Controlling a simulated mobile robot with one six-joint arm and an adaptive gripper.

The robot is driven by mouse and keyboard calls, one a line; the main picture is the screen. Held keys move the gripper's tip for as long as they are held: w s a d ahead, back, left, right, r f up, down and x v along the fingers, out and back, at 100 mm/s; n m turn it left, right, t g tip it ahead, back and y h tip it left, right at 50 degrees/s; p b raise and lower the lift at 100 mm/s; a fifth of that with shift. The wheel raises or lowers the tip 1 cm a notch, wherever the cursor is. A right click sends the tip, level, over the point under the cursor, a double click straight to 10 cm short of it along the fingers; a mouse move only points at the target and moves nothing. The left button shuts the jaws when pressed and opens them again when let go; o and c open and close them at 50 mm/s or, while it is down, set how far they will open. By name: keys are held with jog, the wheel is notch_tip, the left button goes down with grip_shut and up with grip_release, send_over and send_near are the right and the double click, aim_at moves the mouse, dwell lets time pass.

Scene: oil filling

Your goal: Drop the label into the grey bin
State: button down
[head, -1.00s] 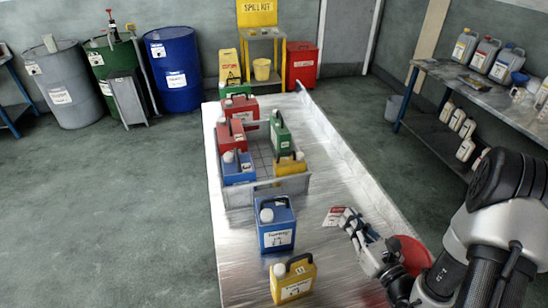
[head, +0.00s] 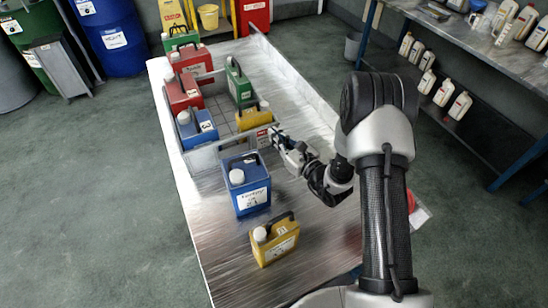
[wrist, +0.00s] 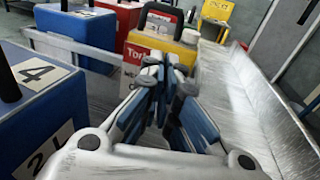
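The label (head: 264,138), a small white card with a red part, sticks out from the tips of my gripper (head: 276,135). The label is above the table, beside the yellow jug in the rack. The grey bin (head: 353,46) stands on the floor beyond the table's far right side, by the workbench. It is apart from my gripper, and its inside is hard to see.
A blue jug (head: 247,185) and a yellow jug (head: 274,240) stand on the metal table (head: 190,235). A grey rack (head: 205,155) holds several coloured jugs. A workbench (head: 450,35) with bottles stands right. Floor between table and workbench is clear.

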notch_tip(320, 180, down, 9)
jog(key=b, duration=0.2)
jog(key=shift+f+b, duration=0.15)
jog(key=shift+b, duration=0.15)
jog(key=shift+f, duration=0.15)
jog(key=c, duration=1.8)
grip_release()
